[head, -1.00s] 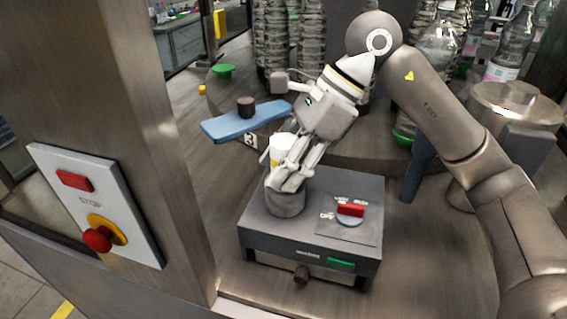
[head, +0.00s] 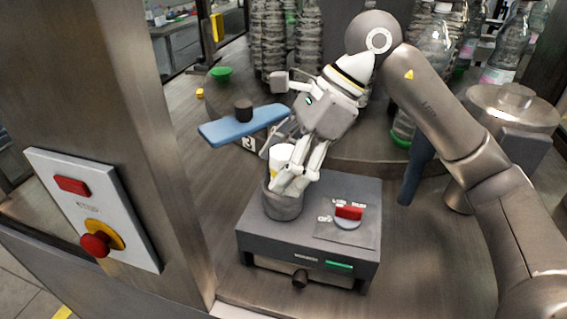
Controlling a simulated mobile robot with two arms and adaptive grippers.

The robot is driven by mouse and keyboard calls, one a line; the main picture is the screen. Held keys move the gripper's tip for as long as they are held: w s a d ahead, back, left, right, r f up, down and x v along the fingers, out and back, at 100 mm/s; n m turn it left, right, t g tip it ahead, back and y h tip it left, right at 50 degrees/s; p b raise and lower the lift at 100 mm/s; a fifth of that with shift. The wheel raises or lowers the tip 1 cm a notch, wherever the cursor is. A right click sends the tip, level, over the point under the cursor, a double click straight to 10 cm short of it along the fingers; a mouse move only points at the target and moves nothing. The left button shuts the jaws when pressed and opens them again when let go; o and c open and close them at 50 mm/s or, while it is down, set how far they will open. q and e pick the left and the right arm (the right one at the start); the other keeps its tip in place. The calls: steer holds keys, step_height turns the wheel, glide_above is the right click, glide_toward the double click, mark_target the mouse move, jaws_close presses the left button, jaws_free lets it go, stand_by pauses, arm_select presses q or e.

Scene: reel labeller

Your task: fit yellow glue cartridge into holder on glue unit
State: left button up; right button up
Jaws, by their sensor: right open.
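The glue unit (head: 300,237) is a dark grey box with a red switch and a green label. Its holder (head: 284,206) is a round grey cup on top at the left. The cartridge (head: 278,160) stands upright in the mouth of the holder; its white upper part and a little yellow show, and its lower part is hidden in the cup. My right gripper (head: 284,184) is open, its fingers beside and partly in front of the cartridge at the holder's rim. I cannot tell whether they touch it. My left gripper is not in view.
A blue arm with a dark knob (head: 243,127) lies behind the holder. A steel post with a stop-button panel (head: 95,208) stands at the left. Bottles (head: 507,45) stand at the back right. The deck right of the unit is clear.

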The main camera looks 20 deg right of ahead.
steer(key=v, duration=1.2)
steer(key=shift+f, duration=0.2)
